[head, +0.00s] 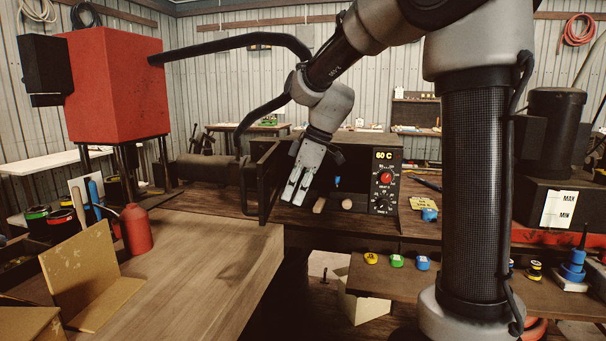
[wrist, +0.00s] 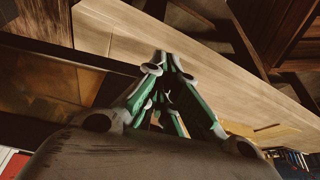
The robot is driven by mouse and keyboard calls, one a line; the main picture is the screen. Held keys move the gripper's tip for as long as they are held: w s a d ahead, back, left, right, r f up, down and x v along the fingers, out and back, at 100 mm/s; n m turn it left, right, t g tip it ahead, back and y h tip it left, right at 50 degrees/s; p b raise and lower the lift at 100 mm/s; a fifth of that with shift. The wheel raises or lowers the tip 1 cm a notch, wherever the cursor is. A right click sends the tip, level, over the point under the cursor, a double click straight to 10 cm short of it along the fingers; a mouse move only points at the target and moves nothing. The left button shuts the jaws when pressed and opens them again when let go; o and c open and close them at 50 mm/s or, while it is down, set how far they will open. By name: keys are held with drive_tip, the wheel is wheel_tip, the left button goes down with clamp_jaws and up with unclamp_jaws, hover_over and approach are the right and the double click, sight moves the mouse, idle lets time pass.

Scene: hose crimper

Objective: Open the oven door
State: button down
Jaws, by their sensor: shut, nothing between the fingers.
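The oven (head: 392,158) is a dark box on the bench at centre, with a "60 C" display, a red knob (head: 386,177) and a black dial. Its door (head: 263,182) is a dark framed panel at the left side, standing swung out toward the camera, so the front looks open. My gripper (head: 293,196) is in front of the oven's left part, right of the door, pointing down. Its fingers are together and empty; they also show in the wrist view (wrist: 168,62). Whether it touches the door cannot be told. My arm hides part of the oven's top and interior.
A wooden worktop (head: 190,250) spans the left front, with a red bottle (head: 135,230) and a cardboard piece (head: 88,272). A red machine (head: 118,85) with a long black lever stands behind. Coloured tape rolls (head: 397,261) lie on a lower shelf. Two wooden pegs show by the oven's front.

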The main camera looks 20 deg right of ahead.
sight(263, 177)
drive_tip(key=shift+w+a+r, duration=0.1)
drive_tip(key=shift+w+a, duration=0.3)
drive_tip(key=shift+a, duration=0.45)
drive_tip(key=shift+w+a+r, duration=0.1)
drive_tip(key=shift+w+a, duration=0.3)
drive_tip(key=shift+a, duration=0.45)
drive_tip(key=w+a, duration=0.2)
drive_tip(key=a, duration=0.4)
drive_tip(key=shift+w, duration=0.3)
